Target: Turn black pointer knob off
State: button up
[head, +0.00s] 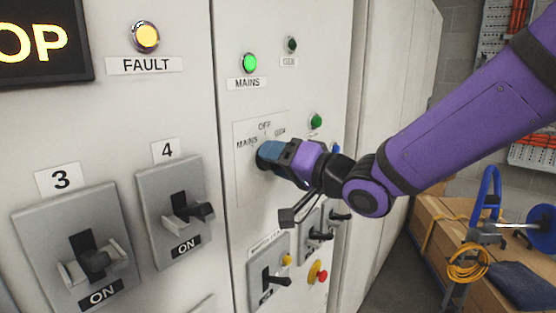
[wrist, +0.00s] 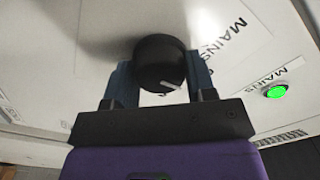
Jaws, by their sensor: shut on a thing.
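The black pointer knob (wrist: 158,62) sits on a white plate marked MAINS, OFF and GEN. In the wrist view it is round, with a white pointer line on its face, and stands between my two blue fingers. My gripper (wrist: 158,75) is shut on it. In the head view my gripper (head: 270,155) is against the panel at this plate (head: 245,185) and hides the knob. The OFF label shows above my fingers, MAINS at their left, GEN at their right. I cannot tell exactly which label the pointer line faces.
A lit green MAINS lamp (head: 249,63) is above, with a dark GEN lamp (head: 291,45) beside it. Lever switches (head: 268,285) and a red button (head: 317,272) are close below my gripper. Breaker switches 3 (head: 92,255) and 4 (head: 180,212) are at left. A wooden crate (head: 440,225) stands at right.

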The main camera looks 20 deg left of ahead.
dwell(0.5)
jog(key=o, duration=0.9)
jog(key=v, duration=1)
jog(key=shift+s+d, duration=0.2)
jog(key=shift+d, duration=0.15)
jog(key=shift+f, duration=0.1)
